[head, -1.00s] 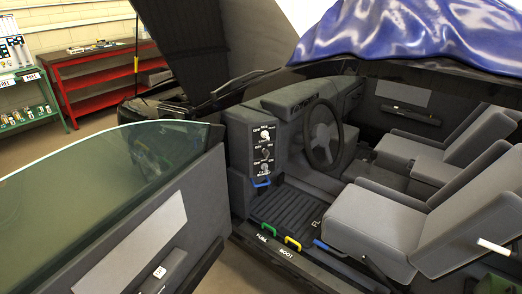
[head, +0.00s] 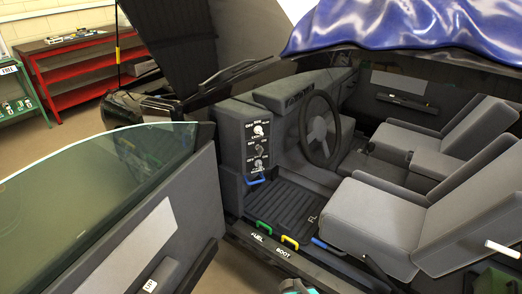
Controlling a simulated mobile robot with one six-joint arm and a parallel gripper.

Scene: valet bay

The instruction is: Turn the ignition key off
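The dark switch panel (head: 257,148) faces me on the grey dash end, inside the open car door. It carries three rotary controls in a column: a pale top one (head: 258,130), a darker middle one (head: 260,147) and a pale bottom one (head: 258,164). Their white labels are too small to read surely, so I cannot tell which is the ignition key or where it points. A small dark and teal part shows at the bottom edge, perhaps of my arm, well below the panel.
The open door (head: 150,235) stands at the left. A blue handle (head: 256,181) sits under the panel. Green (head: 263,227) and yellow (head: 290,242) handles line the sill. The steering wheel (head: 320,130) and grey seats (head: 385,215) are to the right. A red shelf (head: 85,75) stands behind.

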